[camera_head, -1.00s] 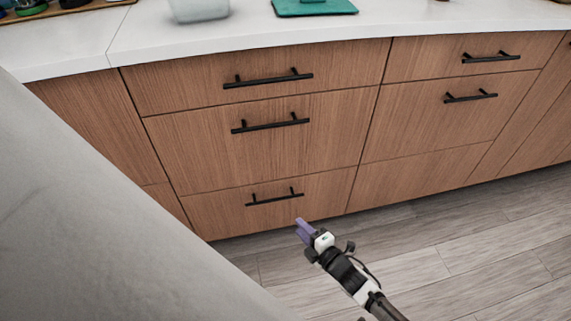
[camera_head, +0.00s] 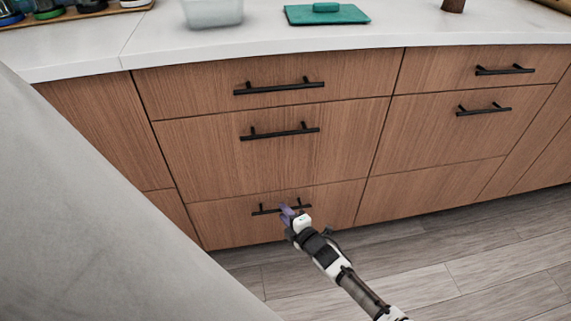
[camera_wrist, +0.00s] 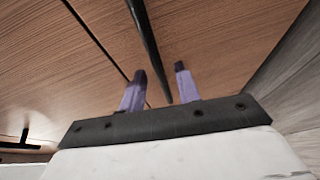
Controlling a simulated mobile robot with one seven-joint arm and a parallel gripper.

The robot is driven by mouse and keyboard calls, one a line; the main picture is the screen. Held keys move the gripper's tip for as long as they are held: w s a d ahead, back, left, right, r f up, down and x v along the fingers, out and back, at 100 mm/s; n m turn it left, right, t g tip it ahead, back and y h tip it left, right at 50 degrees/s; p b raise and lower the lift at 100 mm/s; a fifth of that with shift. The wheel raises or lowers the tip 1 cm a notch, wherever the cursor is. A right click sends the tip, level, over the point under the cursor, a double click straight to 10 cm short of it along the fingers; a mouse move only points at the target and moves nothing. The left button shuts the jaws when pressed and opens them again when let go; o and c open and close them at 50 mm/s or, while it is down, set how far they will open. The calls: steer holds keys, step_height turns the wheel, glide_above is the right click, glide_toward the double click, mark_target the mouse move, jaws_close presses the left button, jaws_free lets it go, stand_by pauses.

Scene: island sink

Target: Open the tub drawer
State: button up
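I cannot tell by name which front is the tub drawer. The low wooden drawer (camera_head: 225,226), bottom of a stack of three, is shut. Its black bar handle (camera_head: 265,210) is partly covered by my gripper (camera_head: 289,212), which reaches it from the front right. In the wrist view my gripper (camera_wrist: 161,75) has its two purple fingers apart. The dark handle bar (camera_wrist: 149,40) runs into the gap between them, close to the fingers. I cannot tell whether they touch it.
Above are a middle drawer (camera_head: 200,150) and a top drawer (camera_head: 190,88), both shut with black handles. A clear tub (camera_head: 212,12) and a teal board (camera_head: 325,16) stand on the white counter (camera_head: 400,30). A grey surface (camera_head: 90,220) fills the left foreground. Open floor (camera_head: 470,270) lies right.

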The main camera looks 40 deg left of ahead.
steer(key=shift+a, duration=0.1)
steer(key=shift+c, duration=0.4)
jaws_close()
